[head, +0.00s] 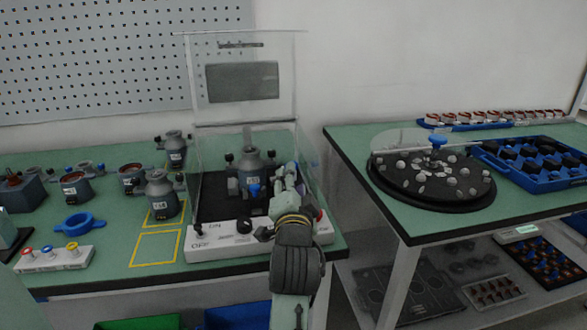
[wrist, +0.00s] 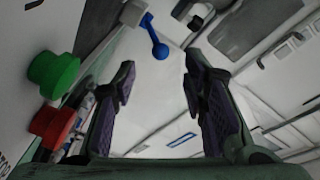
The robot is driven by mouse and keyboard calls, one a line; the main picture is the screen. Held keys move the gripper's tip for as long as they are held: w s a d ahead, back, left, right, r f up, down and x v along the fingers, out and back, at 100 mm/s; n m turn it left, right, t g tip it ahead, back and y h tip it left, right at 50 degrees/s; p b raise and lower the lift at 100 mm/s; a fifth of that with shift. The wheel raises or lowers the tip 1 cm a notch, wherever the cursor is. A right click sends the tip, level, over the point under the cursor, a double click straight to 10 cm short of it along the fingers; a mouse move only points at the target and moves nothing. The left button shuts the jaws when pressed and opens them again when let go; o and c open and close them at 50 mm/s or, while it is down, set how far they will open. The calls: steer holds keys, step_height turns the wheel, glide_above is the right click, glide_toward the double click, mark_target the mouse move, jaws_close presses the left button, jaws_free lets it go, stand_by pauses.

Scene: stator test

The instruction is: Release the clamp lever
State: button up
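The clamp lever, a blue rod with a ball end (wrist: 159,50), shows in the wrist view just beyond the gap between my fingertips. It appears apart from both fingers. In the head view a small blue part (head: 254,190), likely this lever, sits in front of the grey stator (head: 249,167) inside the test station (head: 205,248). My gripper (wrist: 159,66) is open and empty, with one finger on each side of the view. In the head view my gripper (head: 285,182) is over the station's right side, partly hiding its interior.
The station's clear lid (head: 243,82) stands open. Green (wrist: 54,74) and red (wrist: 52,122) buttons are close to my left finger in the wrist view. Several grey stators stand left of the station, and a round disc table (head: 432,200) is at right.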

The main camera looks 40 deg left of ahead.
steer(key=p+x, duration=0.1)
steer(key=x, duration=0.4)
steer(key=shift+w+a, duration=0.25)
steer(key=shift+w, duration=0.05)
steer(key=shift+c, duration=0.3)
jaws_close()
stand_by(0.3)
